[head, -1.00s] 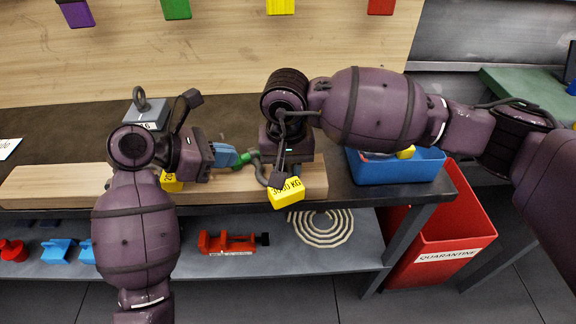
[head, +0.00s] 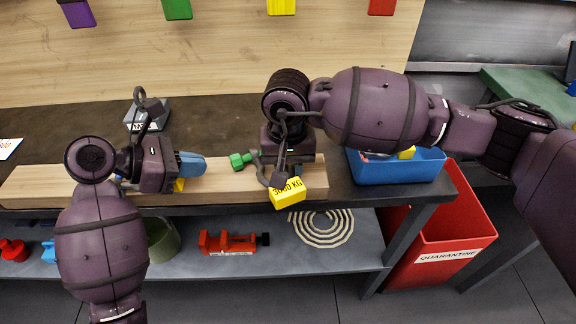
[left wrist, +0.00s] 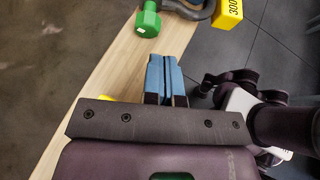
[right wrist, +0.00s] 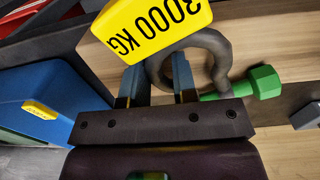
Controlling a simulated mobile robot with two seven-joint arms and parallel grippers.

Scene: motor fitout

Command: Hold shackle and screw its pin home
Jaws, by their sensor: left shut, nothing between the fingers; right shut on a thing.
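The dark grey shackle (head: 262,174) carries a yellow 3000 KG tag (head: 287,193). My right gripper (right wrist: 155,82) is shut on the shackle in the right wrist view and holds it by the plank's front right part. The green pin (head: 239,160) sticks out of the shackle's side toward the left. Its hex head (right wrist: 264,82) stands apart from the shackle, with some green shank showing between them. My left gripper (head: 203,164) is shut and empty, left of the pin head with a gap between. Its blue fingers (left wrist: 165,72) are together in the left wrist view.
A wooden plank (head: 80,186) lies along the bench front. A grey weight with an eye (head: 146,115) stands behind my left gripper. A blue bin (head: 400,166) is at the bench's right end, above a red quarantine bin (head: 440,235). A red clamp (head: 232,242) lies on the lower shelf.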

